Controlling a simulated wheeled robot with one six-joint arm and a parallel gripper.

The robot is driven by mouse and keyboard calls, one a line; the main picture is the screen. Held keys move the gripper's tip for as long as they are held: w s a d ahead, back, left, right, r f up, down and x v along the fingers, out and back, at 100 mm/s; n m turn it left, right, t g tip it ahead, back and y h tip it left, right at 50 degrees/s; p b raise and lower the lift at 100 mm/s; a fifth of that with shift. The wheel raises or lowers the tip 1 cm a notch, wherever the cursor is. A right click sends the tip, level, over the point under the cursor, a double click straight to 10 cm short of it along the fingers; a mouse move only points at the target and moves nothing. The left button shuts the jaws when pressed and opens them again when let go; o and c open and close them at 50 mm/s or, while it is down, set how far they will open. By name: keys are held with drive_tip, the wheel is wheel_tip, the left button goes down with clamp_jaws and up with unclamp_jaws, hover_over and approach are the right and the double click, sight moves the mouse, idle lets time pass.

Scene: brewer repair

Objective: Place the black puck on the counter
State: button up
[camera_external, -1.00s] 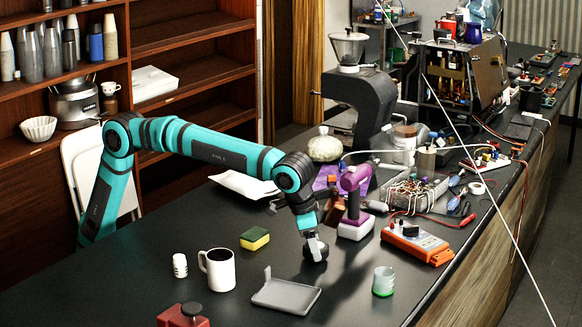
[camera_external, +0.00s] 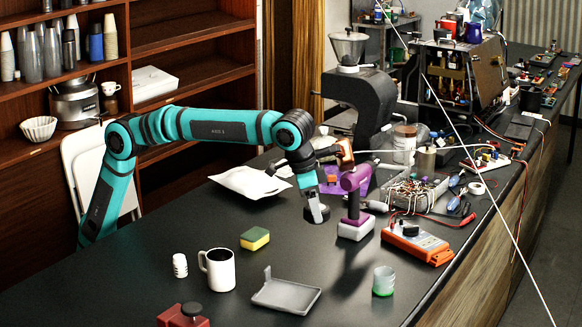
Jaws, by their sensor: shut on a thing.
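The black puck (camera_external: 318,215) is a small dark disc at the tip of my gripper (camera_external: 313,203). My gripper points down and is shut on it. The puck appears held above the black counter (camera_external: 230,315), just left of the purple power drill. It looks slightly tilted. The fingers are small in this view, and their exact contact with the puck is hard to make out.
The purple drill (camera_external: 354,203) stands close on the right. A yellow-green sponge (camera_external: 255,238), a white mug (camera_external: 217,270), a grey tray (camera_external: 286,295) and a green-bottomed cup (camera_external: 383,281) stand in front. The counter between sponge, tray and drill is clear.

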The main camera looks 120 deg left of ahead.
wheel_tip(320, 180, up, 9)
drive_tip(key=shift+r, duration=0.1)
drive_tip(key=s+a, duration=0.7)
drive_tip(key=a, duration=0.7)
drive_tip(key=s+a+m, duration=0.1)
drive_tip(key=s+a, duration=0.6)
drive_tip(key=a, duration=0.7)
drive_tip(key=s+a, duration=0.6)
drive_tip(key=a, duration=0.8)
drive_tip(key=s+a+m, duration=0.1)
drive_tip(key=s+a, duration=0.8)
drive_tip(key=s, duration=0.3)
drive_tip(key=s+a, duration=0.9)
drive_tip(key=s, duration=0.3)
drive_tip(key=shift+t, duration=0.3)
drive_tip(key=shift+d+f, duration=0.2)
drive_tip(key=shift+f, duration=9.95)
drive_tip(key=shift+f, duration=0.1)
drive_tip(key=o, duration=1.1)
drive_tip(key=shift+o, duration=0.2)
